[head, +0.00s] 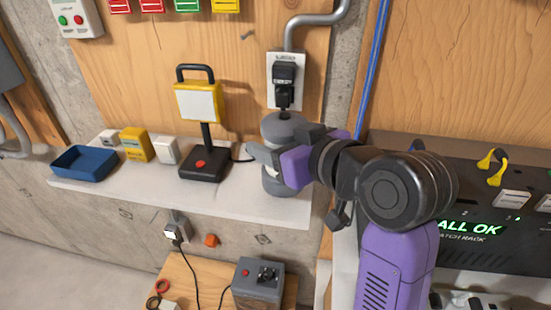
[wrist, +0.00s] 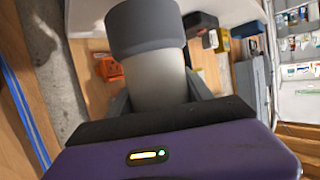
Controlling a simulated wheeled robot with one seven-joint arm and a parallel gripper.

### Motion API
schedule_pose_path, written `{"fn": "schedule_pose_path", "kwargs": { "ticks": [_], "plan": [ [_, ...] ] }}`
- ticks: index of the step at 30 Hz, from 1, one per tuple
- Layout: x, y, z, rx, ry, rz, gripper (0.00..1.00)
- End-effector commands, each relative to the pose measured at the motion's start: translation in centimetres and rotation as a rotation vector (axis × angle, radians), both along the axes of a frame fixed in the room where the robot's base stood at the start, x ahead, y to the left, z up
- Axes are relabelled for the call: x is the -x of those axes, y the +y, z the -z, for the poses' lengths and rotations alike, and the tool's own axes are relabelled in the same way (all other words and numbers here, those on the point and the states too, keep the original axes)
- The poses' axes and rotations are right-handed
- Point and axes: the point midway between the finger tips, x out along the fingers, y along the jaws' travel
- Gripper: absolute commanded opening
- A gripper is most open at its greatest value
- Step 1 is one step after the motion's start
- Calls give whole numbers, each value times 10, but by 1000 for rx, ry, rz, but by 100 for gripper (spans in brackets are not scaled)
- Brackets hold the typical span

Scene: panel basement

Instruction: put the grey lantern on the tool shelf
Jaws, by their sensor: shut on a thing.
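The grey lantern (head: 281,130) is an upright cylinder with dark grey ends and a paler middle, at the right end of the pale wall shelf (head: 245,203) in the head view. My gripper (head: 276,160) reaches in from the right and is shut around its middle, hiding part of it. In the wrist view the lantern (wrist: 155,75) stands between the two fingers of my gripper (wrist: 158,98). I cannot tell whether its base touches the shelf. No label shows whether this is the tool shelf.
A black stand lamp with a yellow-framed panel (head: 202,105) stands left of the lantern. Further left are a white box (head: 165,150), a yellow box (head: 137,145) and a blue tray (head: 84,162). A socket with a black plug (head: 285,85) is just above the lantern. A black rack (head: 480,190) is right.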

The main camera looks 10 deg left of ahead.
Motion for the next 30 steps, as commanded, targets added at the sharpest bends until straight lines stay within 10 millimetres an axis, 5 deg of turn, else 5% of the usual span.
{"fn": "schedule_pose_path", "kwargs": {
  "ticks": [11,23,24,26,30],
  "plan": [
    [1,0,37,-1,0,0,0],
    [0,0,42,-1,-3,1,0],
    [0,0,42,0,-1,1,67],
    [0,0,42,0,0,1,79],
    [0,0,42,0,0,1,81]
  ]
}}
